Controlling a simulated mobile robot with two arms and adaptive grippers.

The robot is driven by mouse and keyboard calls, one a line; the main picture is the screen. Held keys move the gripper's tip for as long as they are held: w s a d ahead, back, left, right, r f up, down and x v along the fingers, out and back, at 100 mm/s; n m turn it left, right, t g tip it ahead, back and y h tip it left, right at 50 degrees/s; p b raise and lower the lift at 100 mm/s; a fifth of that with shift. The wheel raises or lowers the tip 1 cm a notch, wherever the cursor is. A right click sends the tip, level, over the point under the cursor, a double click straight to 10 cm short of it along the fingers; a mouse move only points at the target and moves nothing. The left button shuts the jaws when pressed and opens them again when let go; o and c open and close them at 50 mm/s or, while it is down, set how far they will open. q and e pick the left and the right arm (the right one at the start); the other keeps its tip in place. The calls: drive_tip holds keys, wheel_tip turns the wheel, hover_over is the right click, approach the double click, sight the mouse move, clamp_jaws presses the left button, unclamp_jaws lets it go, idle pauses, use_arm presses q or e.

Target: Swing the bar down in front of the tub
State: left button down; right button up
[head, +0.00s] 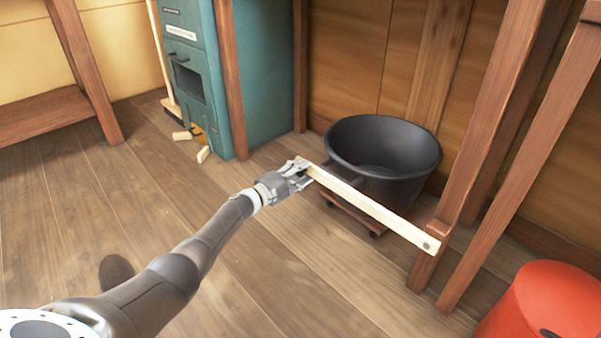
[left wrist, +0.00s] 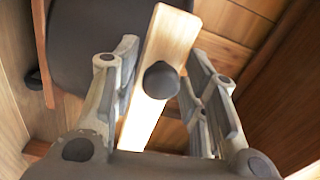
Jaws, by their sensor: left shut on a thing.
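The pale wooden bar (head: 372,208) is pinned by a dark bolt to a brown post at its right end and lies nearly level, sloping across the front of the black tub (head: 398,150). My left gripper (head: 303,172) is shut on the bar's left end, by a dark knob. In the left wrist view the bar (left wrist: 170,42) runs between the two fingers (left wrist: 160,85), with the dark round knob (left wrist: 161,80) between them. The tub also shows in the left wrist view (left wrist: 85,45). My right gripper is out of view.
The tub stands on a low wheeled wooden dolly (head: 352,217). A teal cabinet (head: 268,75) stands at the back, with small wood pieces (head: 203,154) on the floor before it. A red round container (head: 545,305) is at the lower right. The plank floor in front is clear.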

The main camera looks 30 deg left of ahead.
use_arm(q)
drive_tip(key=c, duration=1.2)
unclamp_jaws()
drive_tip(key=shift+s+d+f, duration=0.1)
drive_tip(key=shift+f, duration=0.4)
drive_tip(key=shift+o, duration=0.2)
drive_tip(key=shift+s, duration=0.1)
drive_tip(key=v, duration=1.1)
drive_tip(key=shift+s+a+r, duration=0.2)
drive_tip(key=shift+s+r, duration=0.1)
